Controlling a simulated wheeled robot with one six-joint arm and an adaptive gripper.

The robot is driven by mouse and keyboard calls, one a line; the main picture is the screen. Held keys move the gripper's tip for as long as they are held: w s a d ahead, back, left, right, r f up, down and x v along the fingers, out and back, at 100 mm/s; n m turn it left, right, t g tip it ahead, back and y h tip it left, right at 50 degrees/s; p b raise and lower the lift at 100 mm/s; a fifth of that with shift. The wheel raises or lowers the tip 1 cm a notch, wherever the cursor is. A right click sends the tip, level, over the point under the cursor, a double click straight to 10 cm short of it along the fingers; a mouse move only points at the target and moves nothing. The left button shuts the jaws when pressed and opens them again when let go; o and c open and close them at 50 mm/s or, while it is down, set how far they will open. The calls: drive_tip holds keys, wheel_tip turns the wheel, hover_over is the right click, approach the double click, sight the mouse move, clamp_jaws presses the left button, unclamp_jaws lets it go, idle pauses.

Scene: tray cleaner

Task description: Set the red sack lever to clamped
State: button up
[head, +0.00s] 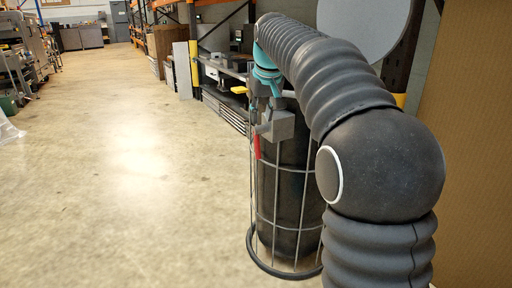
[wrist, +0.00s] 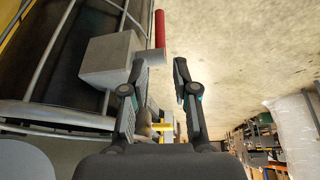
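The red sack lever (head: 257,146) hangs steeply downward from a grey block (head: 280,126) at the top of a dark sack (head: 290,195) in a wire frame. In the wrist view the red lever (wrist: 160,28) shows beyond my fingertips, roughly in line with the gap between them. The grey block (wrist: 110,60) is left of my left finger there. My gripper (wrist: 160,72) is open and empty, with its fingers apart. In the head view my gripper (head: 262,102) is just above the lever, partly hidden by my arm. I cannot tell whether the left fingertip touches the lever's mount.
The wire frame (head: 303,205) surrounds the sack. A shelf rack with a yellow post (head: 194,62) and a yellow handle (head: 239,90) stand behind. A brown panel (head: 475,150) is at the right. The floor (head: 130,170) to the left is clear.

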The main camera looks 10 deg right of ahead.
sight(258, 143)
drive_tip(key=b+x, duration=0.2)
drive_tip(key=x, duration=1.1)
drive_tip(key=shift+w+f, duration=0.1)
drive_tip(key=shift+f, duration=0.2)
clamp_jaws()
